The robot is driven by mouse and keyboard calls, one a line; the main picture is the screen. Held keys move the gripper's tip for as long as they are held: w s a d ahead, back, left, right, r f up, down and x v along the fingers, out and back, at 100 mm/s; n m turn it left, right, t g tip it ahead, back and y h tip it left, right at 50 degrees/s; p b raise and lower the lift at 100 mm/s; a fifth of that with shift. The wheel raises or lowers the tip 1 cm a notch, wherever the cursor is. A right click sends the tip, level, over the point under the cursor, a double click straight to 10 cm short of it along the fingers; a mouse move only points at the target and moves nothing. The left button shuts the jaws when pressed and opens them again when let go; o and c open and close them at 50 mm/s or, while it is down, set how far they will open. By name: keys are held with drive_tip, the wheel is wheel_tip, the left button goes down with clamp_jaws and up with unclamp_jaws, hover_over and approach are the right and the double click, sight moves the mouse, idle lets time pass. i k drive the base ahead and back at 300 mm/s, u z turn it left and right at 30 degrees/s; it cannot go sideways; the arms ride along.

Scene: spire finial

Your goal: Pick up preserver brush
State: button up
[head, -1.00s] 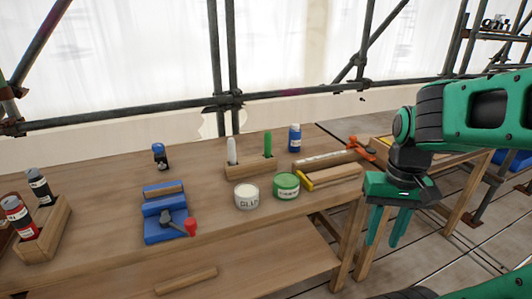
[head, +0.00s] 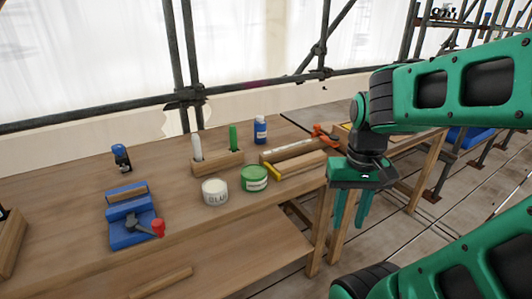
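A green upright handle (head: 233,137) and a white upright handle (head: 196,147) stand in a wooden holder (head: 222,163) on the workbench. The green one looks like the preserver brush, but no label on it is readable and its lower end is hidden in the holder. A green tin with a white label (head: 254,178) stands in front of the holder, beside a white tin marked GLUE (head: 215,192). My gripper (head: 350,210) is green, points down, and is open and empty. It is right of the holder in the picture, near the bench's right end and apart from it.
A yellow-ended tool (head: 272,170) and an orange clamp (head: 325,135) lie by wooden pieces. Scaffold poles (head: 188,60) rise behind.

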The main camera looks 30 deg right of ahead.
sight(233, 132)
drive_tip(key=k, duration=0.65)
drive_tip(key=z, duration=0.45)
drive_tip(key=i, duration=1.8)
drive_tip(key=u, duration=0.45)
